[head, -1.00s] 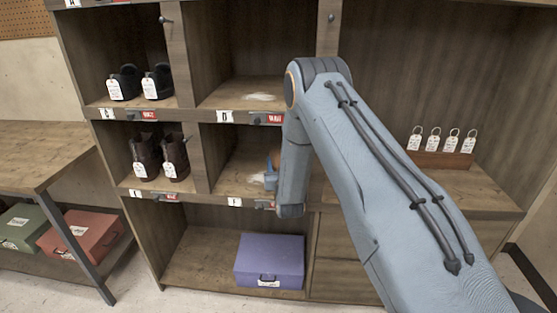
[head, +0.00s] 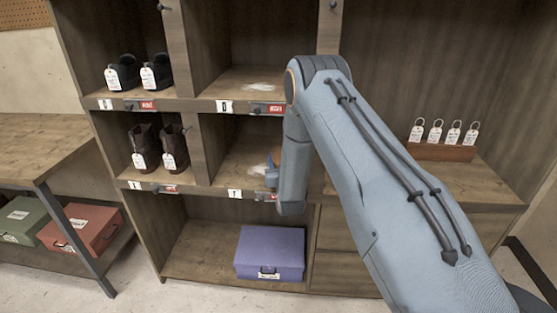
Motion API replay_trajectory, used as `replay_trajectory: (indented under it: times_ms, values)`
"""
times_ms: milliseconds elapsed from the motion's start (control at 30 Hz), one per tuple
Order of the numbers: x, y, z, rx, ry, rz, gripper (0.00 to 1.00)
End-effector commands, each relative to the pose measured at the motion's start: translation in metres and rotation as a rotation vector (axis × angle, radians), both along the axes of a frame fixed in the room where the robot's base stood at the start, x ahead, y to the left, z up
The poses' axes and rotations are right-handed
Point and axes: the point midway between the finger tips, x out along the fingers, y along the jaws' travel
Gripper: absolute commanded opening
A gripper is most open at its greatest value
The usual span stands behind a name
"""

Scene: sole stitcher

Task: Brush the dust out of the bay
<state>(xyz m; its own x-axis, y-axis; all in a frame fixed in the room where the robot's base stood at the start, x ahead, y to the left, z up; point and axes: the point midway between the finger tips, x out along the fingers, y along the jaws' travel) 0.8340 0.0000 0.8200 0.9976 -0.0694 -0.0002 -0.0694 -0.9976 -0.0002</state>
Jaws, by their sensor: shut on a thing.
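A pale patch of dust (head: 258,170) lies on the floor of the middle-row bay (head: 232,172), right of the brown boots. Another pale dust patch (head: 263,86) lies in the bay above (head: 228,92). My gripper (head: 271,178) reaches into the mouth of the middle-row bay, beside the dust at its right. Only a small blue part of it shows; my arm hides the rest. It is shut on a brush, of which just a small brownish bit (head: 275,157) shows above it.
Black shoes (head: 139,75) and brown boots (head: 158,147) fill the bays to the left. A purple box (head: 269,254) stands in the bottom bay. A rack of tagged rings (head: 441,150) stands on the right shelf. A workbench (head: 45,150) is at the left.

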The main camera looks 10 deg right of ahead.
Motion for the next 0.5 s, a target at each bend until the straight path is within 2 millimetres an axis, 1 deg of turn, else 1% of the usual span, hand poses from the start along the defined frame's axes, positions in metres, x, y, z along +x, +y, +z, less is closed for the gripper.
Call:
replay_trajectory:
  times_ms: [500]
  values:
    - [0.0003,0.0002,-0.0094,0.000,-0.001,0.000,0.18]
